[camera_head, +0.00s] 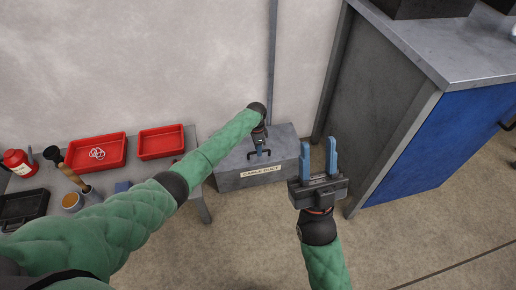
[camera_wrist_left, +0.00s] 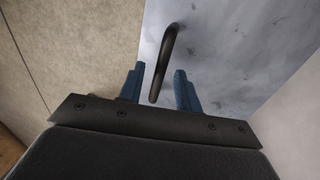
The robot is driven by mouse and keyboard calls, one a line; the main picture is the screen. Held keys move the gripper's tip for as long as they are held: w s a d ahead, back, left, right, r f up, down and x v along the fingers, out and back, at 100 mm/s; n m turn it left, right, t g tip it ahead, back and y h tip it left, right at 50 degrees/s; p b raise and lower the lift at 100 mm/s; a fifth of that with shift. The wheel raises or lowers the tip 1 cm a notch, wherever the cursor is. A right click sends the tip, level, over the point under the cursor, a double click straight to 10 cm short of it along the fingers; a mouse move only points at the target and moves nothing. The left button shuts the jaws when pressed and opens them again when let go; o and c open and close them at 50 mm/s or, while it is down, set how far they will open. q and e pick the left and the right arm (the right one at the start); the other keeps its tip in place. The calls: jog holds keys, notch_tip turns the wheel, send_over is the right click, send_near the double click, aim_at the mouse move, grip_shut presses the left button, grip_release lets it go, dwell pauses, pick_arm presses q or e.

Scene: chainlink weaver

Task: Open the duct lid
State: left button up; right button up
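The grey duct box (camera_head: 228,181) stands on the floor against the wall, with a "CABLE DUCT" label on its front. Its flat lid (camera_head: 284,137) looks shut; in the left wrist view the lid (camera_wrist_left: 235,45) is a mottled grey surface. A dark bent handle (camera_wrist_left: 168,48) rises from the lid. My left gripper (camera_head: 260,150) is over the lid at the handle. In the left wrist view its blue fingers (camera_wrist_left: 159,90) stand apart with the handle's bar between them and visible gaps on both sides. My right gripper (camera_head: 319,160) is open and empty, right of the duct.
A low grey table at left holds two red trays (camera_head: 97,151) (camera_head: 161,142), a red container (camera_head: 18,163), a black tray (camera_head: 24,208) and a round pot (camera_head: 72,201). A blue-fronted cabinet (camera_head: 430,147) stands at right. Floor in front is clear.

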pick_arm(q)
grip_shut()
